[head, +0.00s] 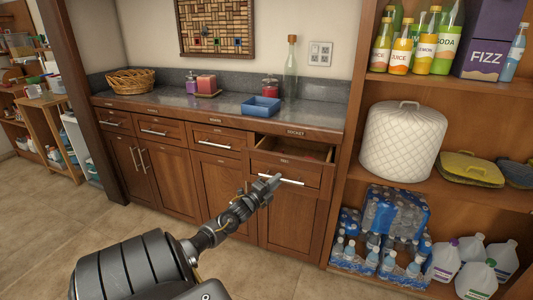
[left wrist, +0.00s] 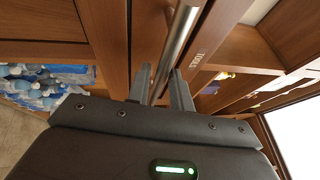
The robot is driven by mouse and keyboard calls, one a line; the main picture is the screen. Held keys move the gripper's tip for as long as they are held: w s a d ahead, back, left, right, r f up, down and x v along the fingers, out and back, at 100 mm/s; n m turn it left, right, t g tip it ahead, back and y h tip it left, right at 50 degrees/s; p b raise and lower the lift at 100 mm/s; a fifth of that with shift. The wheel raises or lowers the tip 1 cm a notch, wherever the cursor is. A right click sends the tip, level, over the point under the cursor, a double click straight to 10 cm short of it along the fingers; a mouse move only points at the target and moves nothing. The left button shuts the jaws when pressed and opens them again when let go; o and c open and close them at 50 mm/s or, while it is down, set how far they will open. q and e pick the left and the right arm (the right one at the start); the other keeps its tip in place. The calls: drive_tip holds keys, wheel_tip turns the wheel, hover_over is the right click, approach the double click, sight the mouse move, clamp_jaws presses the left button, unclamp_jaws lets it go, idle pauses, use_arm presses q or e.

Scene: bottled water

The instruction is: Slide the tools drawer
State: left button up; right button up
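The tools drawer (head: 310,174), a wooden drawer in the right end of the counter cabinet, stands partly open, and its interior shows behind the front. Its label shows in the left wrist view (left wrist: 198,58). The drawer's silver bar handle (head: 292,181) runs across its front. My left gripper (head: 272,181) is at the left part of this handle. In the left wrist view the two fingers (left wrist: 161,78) lie on either side of the bar handle (left wrist: 180,38), close against it. My right gripper is not in view.
The counter (head: 225,108) holds a basket (head: 130,81), candles, a blue tray (head: 261,107) and a bottle (head: 290,68). Shelves on the right hold drinks, a white quilted cover (head: 402,140) and water packs (head: 385,220). The tiled floor (head: 60,225) at left is clear.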

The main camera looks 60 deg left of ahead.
use_arm(q)
drive_tip(key=v, duration=0.9)
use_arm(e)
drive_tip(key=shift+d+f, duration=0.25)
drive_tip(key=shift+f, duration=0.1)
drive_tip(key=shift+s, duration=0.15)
